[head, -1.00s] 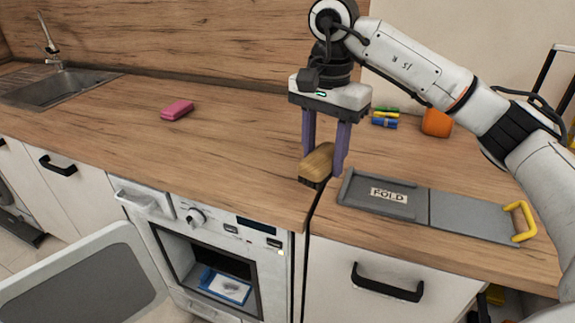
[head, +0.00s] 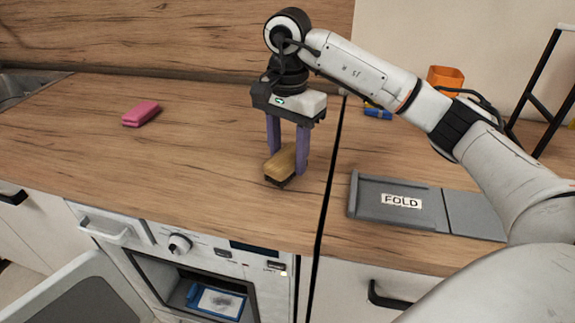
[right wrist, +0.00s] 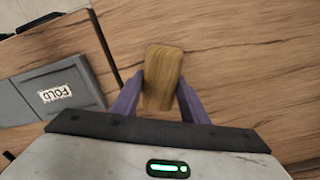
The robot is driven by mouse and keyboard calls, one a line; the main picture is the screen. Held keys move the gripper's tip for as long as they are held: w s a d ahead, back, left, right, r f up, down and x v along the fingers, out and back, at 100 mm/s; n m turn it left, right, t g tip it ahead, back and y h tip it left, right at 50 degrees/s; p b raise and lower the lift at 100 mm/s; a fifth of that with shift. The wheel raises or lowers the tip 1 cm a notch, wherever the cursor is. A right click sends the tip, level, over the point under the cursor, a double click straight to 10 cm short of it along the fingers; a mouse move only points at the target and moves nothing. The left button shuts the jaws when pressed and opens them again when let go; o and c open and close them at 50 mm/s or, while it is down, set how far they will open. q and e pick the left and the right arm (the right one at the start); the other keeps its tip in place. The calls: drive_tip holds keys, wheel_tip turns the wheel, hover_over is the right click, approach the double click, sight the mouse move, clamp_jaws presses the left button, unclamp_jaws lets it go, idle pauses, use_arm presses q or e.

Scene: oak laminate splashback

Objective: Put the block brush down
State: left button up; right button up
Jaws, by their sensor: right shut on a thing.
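The block brush (head: 281,163) has a wooden back and dark bristles underneath. My right gripper (head: 287,164) is shut on it, with one purple finger on each side. The brush is at the wooden counter, left of the dark seam; I cannot tell whether its bristles touch the surface. In the right wrist view the brush's wooden back (right wrist: 163,75) shows between the fingers (right wrist: 158,95). My left gripper is in neither view.
A pink sponge-like block (head: 141,113) lies on the counter at left. A grey folding board (head: 372,209) marked FOLD lies right of the seam. An orange container (head: 445,78) stands behind my right arm. An open oven (head: 215,285) is below. The counter (head: 200,170) left of the brush is clear.

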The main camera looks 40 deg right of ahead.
wheel_tip(320, 180, down, 2)
drive_tip(key=shift+f, duration=0.5)
drive_tip(key=o, duration=1.2)
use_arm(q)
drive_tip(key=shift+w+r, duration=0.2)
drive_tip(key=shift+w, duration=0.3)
